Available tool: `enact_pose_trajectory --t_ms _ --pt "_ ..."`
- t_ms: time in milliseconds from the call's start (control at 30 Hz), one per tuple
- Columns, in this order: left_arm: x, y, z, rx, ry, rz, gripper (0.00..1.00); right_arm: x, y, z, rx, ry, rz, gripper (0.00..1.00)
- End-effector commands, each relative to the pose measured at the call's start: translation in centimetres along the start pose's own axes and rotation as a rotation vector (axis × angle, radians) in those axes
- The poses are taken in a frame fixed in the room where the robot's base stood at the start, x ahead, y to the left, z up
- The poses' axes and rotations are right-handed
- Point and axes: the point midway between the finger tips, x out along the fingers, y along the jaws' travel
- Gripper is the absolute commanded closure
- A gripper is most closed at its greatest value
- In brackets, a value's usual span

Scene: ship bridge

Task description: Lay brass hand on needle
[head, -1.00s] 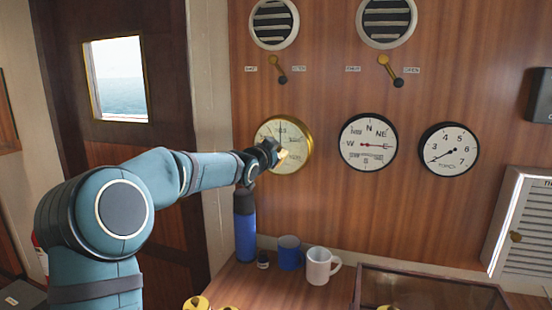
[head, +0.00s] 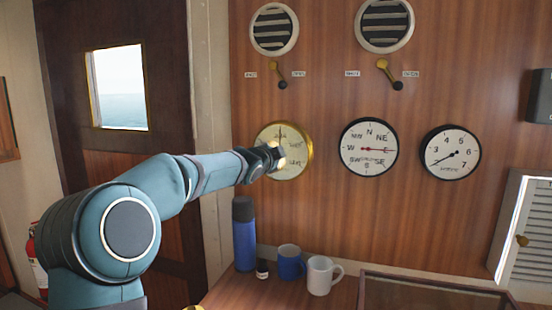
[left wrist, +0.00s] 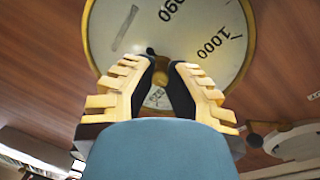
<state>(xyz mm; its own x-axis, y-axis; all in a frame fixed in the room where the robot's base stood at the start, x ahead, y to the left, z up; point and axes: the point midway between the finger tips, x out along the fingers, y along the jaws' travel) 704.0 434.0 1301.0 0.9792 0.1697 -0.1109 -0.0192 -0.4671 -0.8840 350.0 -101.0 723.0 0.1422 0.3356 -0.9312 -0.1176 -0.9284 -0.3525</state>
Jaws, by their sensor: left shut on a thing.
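The brass-rimmed dial (head: 298,137) hangs on the wood wall, the leftmost of three round gauges. Its white face also fills the top of the left wrist view (left wrist: 215,70), with "1000" readable. A thin dark needle (head: 281,132) points up on the face. A thin grey pointer (left wrist: 125,27) shows on the face in the wrist view. My left gripper (head: 279,160) is at the middle of the dial, its two fingers (left wrist: 164,66) closed in over the centre. It is shut on the brass hand at the centre, which the fingers mostly hide. My right gripper is out of view.
A compass dial (head: 369,130) and a third gauge (head: 468,152) hang to the right. Wall left of the dial is narrow.

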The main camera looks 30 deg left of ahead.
Motion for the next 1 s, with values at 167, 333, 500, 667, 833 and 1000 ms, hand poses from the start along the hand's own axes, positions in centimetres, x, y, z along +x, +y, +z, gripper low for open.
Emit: enact_pose_trajectory --t_ms 167,333,500,667,833,1000 --pt "-0.1 -0.3 0.2 0.003 -0.003 -0.004 1.00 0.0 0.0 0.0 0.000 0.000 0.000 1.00" --pt "-0.1 -0.3 0.2 0.003 -0.003 -0.005 1.00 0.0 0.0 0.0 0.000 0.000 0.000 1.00" --pt "-0.1 -0.2 0.1 0.002 -0.002 -0.004 0.49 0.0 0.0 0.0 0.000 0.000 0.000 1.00" --pt "0.0 -0.2 0.1 0.002 -0.001 -0.003 0.49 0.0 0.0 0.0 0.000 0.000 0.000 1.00" --pt "-0.3 -0.1 0.0 0.002 0.000 -0.002 0.49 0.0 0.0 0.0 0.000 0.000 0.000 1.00" --pt "-2.0 -0.2 -0.2 0.004 0.003 -0.003 0.49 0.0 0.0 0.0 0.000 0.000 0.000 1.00"
